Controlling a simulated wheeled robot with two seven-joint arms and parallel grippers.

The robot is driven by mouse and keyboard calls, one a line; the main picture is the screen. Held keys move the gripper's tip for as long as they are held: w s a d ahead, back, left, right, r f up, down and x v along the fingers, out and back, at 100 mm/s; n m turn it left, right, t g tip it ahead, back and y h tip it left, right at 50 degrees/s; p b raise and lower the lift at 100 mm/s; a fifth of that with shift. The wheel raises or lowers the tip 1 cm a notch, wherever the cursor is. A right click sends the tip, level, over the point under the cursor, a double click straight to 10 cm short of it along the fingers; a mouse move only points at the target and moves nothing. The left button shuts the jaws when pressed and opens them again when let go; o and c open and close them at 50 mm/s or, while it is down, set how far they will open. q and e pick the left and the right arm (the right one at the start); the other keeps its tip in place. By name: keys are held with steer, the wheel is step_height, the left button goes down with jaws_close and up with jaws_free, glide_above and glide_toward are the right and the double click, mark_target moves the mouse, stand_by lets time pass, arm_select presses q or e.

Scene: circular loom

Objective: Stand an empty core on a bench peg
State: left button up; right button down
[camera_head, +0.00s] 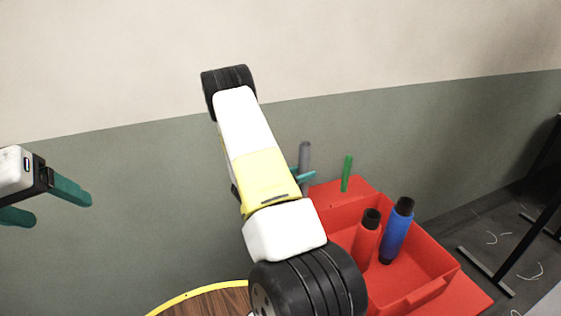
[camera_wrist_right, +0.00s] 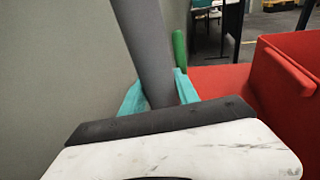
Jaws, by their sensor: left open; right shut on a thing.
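My right gripper (camera_head: 304,174) is shut on a grey core (camera_head: 304,155), partly hidden behind my own right arm in the head view. In the right wrist view the grey core (camera_wrist_right: 148,48) stands between the two teal fingers (camera_wrist_right: 158,92), slightly tilted in the picture. A green peg (camera_head: 347,173) rises from the red bench surface (camera_head: 332,194), to the right of the core; it also shows in the right wrist view (camera_wrist_right: 180,52). Core and peg appear apart. The core's lower end is hidden. My left gripper (camera_head: 60,206) is open and empty at the far left.
A red open bin (camera_head: 440,268) holds a red bobbin (camera_head: 367,238) and a blue bobbin (camera_head: 397,230) with dark ends. A yellow-rimmed round wooden top (camera_head: 200,303) is at the bottom. A wall (camera_head: 120,200) stands behind. A dark frame (camera_head: 525,235) is at right.

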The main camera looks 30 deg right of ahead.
steer(key=shift+f, duration=0.25)
stand_by(0.4)
steer(key=shift+f, duration=0.15)
steer(key=c, duration=0.8)
jaws_free()
steer(key=shift+c, duration=0.2)
steer(key=shift+a, duration=0.1)
steer(key=v, duration=0.7)
steer(key=shift+a, duration=0.3)
